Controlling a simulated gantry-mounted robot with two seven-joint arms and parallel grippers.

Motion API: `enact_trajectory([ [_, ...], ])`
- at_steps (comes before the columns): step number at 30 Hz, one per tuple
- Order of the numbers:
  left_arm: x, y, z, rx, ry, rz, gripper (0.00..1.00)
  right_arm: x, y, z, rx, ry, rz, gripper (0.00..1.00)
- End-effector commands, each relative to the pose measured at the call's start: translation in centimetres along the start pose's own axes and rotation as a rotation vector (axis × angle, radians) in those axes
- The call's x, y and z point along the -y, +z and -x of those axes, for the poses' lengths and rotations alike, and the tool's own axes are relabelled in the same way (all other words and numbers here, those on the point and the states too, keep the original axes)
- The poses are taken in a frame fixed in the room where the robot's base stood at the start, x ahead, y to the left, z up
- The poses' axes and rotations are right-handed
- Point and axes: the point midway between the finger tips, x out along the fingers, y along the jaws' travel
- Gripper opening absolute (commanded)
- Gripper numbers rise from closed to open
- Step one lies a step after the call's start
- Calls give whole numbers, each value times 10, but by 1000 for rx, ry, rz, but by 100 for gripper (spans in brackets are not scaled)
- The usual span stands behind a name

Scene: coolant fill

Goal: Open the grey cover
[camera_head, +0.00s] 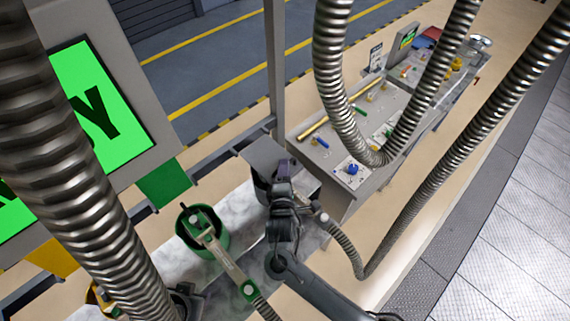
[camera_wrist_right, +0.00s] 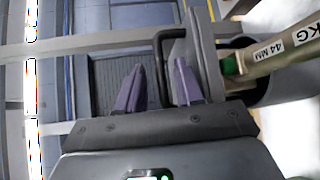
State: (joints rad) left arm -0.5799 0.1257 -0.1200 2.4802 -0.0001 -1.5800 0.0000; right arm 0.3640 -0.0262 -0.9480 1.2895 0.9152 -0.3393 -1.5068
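The grey cover (camera_head: 262,153) stands raised and tilted as a flat plate in the head view, just behind my right gripper (camera_head: 285,172). In the right wrist view the cover (camera_wrist_right: 206,52) shows nearly edge-on at the right, with a dark bent handle (camera_wrist_right: 164,48) on it. The fingers of my right gripper (camera_wrist_right: 158,88) are apart, with the handle between them, closer to the right finger. I cannot tell whether a finger touches it. The grey filler neck (camera_wrist_right: 268,84) shows beside the cover. My left gripper is not clearly seen.
A labelled nozzle (camera_wrist_right: 282,50) lies across the grey neck's opening. A green container (camera_head: 187,232) with another nozzle (camera_head: 226,264) stands left of my right arm. Thick metal hoses (camera_head: 345,90) hang in front. A workbench (camera_head: 350,115) with small parts stands at the back right.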

Motion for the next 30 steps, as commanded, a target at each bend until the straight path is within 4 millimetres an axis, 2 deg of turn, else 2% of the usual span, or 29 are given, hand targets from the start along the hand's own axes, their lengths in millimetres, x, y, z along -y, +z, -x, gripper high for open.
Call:
enact_trajectory([
  [3,1,0,1,0,-2,-2,43,-1,0,-13,1,1,2,36],
  [7,1,0,1,0,-2,-1,43,0,-1,-21,-1,0,1,36],
  [18,-2,-1,1,-2,5,7,43,0,0,-25,-1,-1,-1,36],
  [25,-3,-1,1,-2,9,11,43,0,0,-24,-1,-1,0,1],
  [30,-2,-1,1,-2,8,10,43,1,0,-24,-1,-1,0,0],
])
